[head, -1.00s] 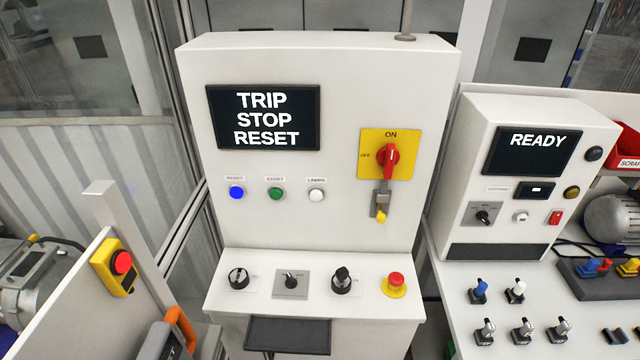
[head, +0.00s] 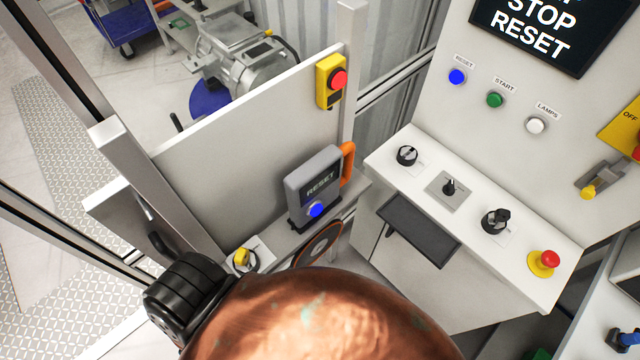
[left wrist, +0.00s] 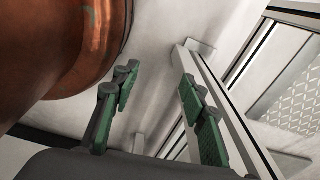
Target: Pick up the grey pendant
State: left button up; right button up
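The grey pendant (head: 314,182) stands upright in a holder on a narrow shelf by the low grey panel in the head view. It has a dark screen reading RESET, a blue button and an orange handle (head: 347,164) on its right side. My copper-coloured arm part fills the bottom of the head view, below the pendant. My left gripper (left wrist: 158,90) shows in the left wrist view with its green-padded fingers apart and nothing between them. The pendant is not recognisable in that view. My right gripper is in neither view.
A yellow box with a red button (head: 331,81) sits on the panel (head: 250,135) above the pendant. The console (head: 480,220) with knobs and a red stop button stands to the right.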

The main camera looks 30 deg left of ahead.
aim_at(319, 179)
jog(key=u, duration=2.95)
jog(key=k, duration=0.95)
jog(key=z, duration=1.15)
jog(key=i, duration=0.5)
jog(key=z, duration=0.05)
jog(key=k, duration=0.5)
jog(key=u, duration=0.05)
